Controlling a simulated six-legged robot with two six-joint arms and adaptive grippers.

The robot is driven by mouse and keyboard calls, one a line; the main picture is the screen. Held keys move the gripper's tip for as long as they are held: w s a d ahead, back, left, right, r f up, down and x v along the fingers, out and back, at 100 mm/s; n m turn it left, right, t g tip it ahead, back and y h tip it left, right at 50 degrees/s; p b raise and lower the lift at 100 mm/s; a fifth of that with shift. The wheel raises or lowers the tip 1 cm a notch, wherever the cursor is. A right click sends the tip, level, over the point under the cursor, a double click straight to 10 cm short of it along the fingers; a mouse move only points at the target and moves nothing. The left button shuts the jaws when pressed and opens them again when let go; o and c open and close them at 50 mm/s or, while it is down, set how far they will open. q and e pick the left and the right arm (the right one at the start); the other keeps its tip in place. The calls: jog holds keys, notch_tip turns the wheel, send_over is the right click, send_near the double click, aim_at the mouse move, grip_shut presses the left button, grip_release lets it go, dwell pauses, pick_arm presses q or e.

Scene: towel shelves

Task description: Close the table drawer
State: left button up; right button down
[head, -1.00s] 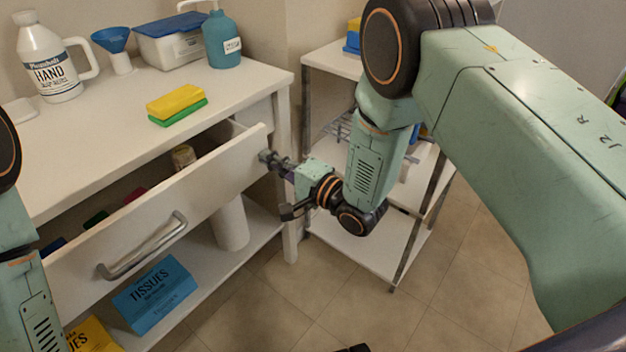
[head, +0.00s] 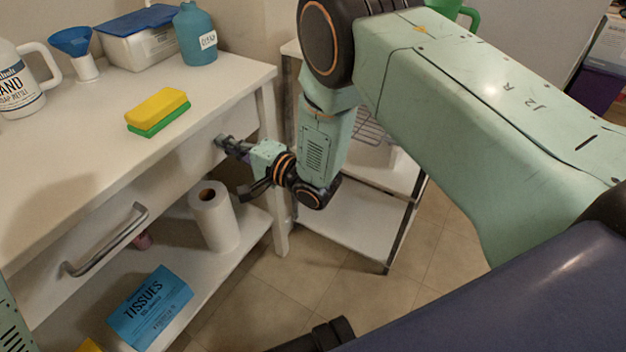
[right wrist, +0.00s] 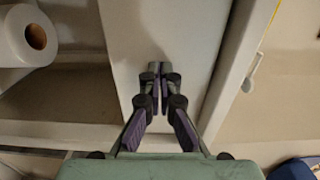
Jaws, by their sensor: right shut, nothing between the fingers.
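The white table drawer (head: 172,188) sits under the tabletop, with its front close to the table's front edge and no inside showing. I cannot tell whether it is fully flush. Its metal handle (head: 105,240) is at the left of the front. My right gripper (head: 221,142) is at the right end of the drawer front, its fingers shut and empty, with the tips at or touching the panel. In the right wrist view, the shut fingertips (right wrist: 160,72) point at the white drawer front (right wrist: 165,28). My left gripper is out of view.
The white tabletop (head: 60,160) holds a yellow-green sponge (head: 157,110), a teal bottle (head: 195,38), a blue funnel (head: 75,48) and a lidded box. A paper roll (head: 214,220) and blue tissue box (head: 150,308) are on the lower shelf. A shelf rack (head: 350,225) stands right.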

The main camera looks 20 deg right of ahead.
jog(key=shift+w+a+r, duration=0.1)
jog(key=shift+r, duration=0.1)
jog(key=shift+r, duration=0.1)
dwell(0.4)
